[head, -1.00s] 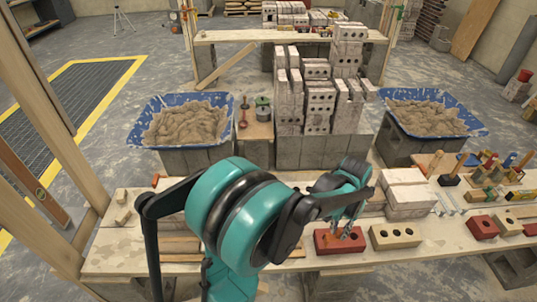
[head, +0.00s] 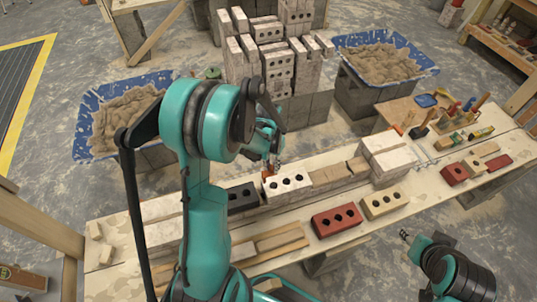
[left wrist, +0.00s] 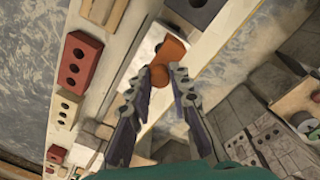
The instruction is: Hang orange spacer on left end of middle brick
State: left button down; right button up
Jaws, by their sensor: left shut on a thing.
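The orange spacer (head: 267,172) is between the fingers of my left gripper (head: 271,163), at the left end of a white brick with holes (head: 288,187) in the back row. In the left wrist view the fingertips (left wrist: 168,73) are shut on the spacer (left wrist: 171,50), which overlaps the edge of the pale brick below. I cannot tell whether it touches the brick. A dark brick (head: 241,198) lies just left of the white one. My right gripper (head: 406,237) is small at the lower right, away from the bricks; its jaws are unclear.
A red brick (head: 336,219) and a cream brick (head: 384,203) lie on the bench front. Tan bricks (head: 330,178) and a stacked white pair (head: 388,158) continue the row rightward. Tools (head: 455,120) stand at the right. Blue mortar tubs (head: 83,145) and a brick stack are behind.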

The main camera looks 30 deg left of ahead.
pick_arm(q)
jog(key=shift+s+a, duration=0.1)
jog(key=shift+a, duration=0.3)
jog(key=shift+f, duration=0.25)
jog(key=shift+d+f+b, duration=0.1)
jog(key=shift+f+b, duration=0.5)
notch_tip(320, 180, down, 8)
jog(key=b, duration=0.5)
jog(key=shift+f+b, duration=0.25)
jog(key=shift+b, duration=0.05)
pick_arm(e)
notch_tip(320, 180, down, 6)
jog(key=shift+f, duration=0.15)
pick_arm(q)
jog(key=shift+f+b, duration=0.3)
jog(key=shift+b, duration=0.05)
pick_arm(e)
jog(key=shift+f, duration=0.3)
pick_arm(q)
jog(key=c, duration=1.3)
grip_release()
